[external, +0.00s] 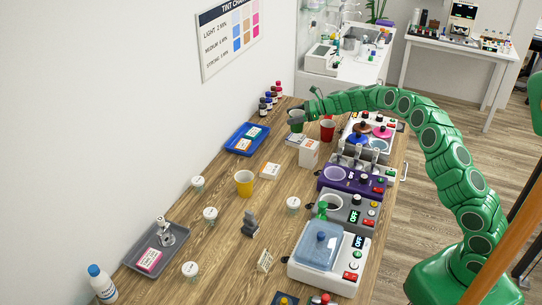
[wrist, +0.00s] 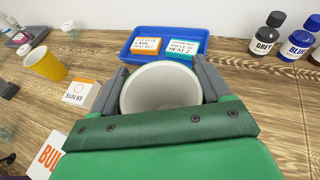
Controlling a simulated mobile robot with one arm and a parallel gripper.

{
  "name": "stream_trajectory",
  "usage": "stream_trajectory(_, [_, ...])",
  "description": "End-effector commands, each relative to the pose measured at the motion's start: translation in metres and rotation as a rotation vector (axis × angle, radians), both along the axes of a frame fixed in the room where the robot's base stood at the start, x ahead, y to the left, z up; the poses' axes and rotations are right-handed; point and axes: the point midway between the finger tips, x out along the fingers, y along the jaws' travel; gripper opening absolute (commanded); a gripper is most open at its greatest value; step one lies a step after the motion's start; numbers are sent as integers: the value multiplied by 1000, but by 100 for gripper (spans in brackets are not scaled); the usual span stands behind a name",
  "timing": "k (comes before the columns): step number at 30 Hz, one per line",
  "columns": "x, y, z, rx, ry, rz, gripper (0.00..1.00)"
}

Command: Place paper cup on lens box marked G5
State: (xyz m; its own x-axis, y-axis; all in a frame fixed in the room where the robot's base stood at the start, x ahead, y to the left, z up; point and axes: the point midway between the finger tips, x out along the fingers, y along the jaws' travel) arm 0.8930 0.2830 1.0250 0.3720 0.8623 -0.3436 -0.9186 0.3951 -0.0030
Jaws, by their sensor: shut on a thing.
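My gripper (external: 297,121) is shut on a paper cup that looks green outside in the external view. In the wrist view the cup's round white rim and inside (wrist: 160,88) show between the grey fingers (wrist: 158,90). It is over the far part of the bench; I cannot tell its height. A small white lens box with an orange ring (wrist: 76,97), its mark reading like "SUN G5" or "SUN 65", lies left of the gripper in the wrist view. In the external view a white and orange box (external: 270,171), apparently the same one, lies nearer the camera.
A red cup (external: 327,130) and an upright white box (external: 309,153) stand close right of the gripper. A yellow cup (external: 244,183) stands nearer the camera. A blue tray (external: 239,148) with cards is left, dark bottles (external: 268,101) behind. Machines line the right edge.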

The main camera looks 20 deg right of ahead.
Motion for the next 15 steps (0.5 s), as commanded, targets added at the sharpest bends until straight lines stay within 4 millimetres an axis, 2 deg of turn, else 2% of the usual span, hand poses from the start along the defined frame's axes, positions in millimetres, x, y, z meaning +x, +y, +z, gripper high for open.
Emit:
stream_trajectory(5, [3,1,-6,-1,1,1,49])
stream_trajectory(11, [3,2,-30,0,2,2,49])
stream_trajectory(15, [3,1,-35,1,0,1,49])
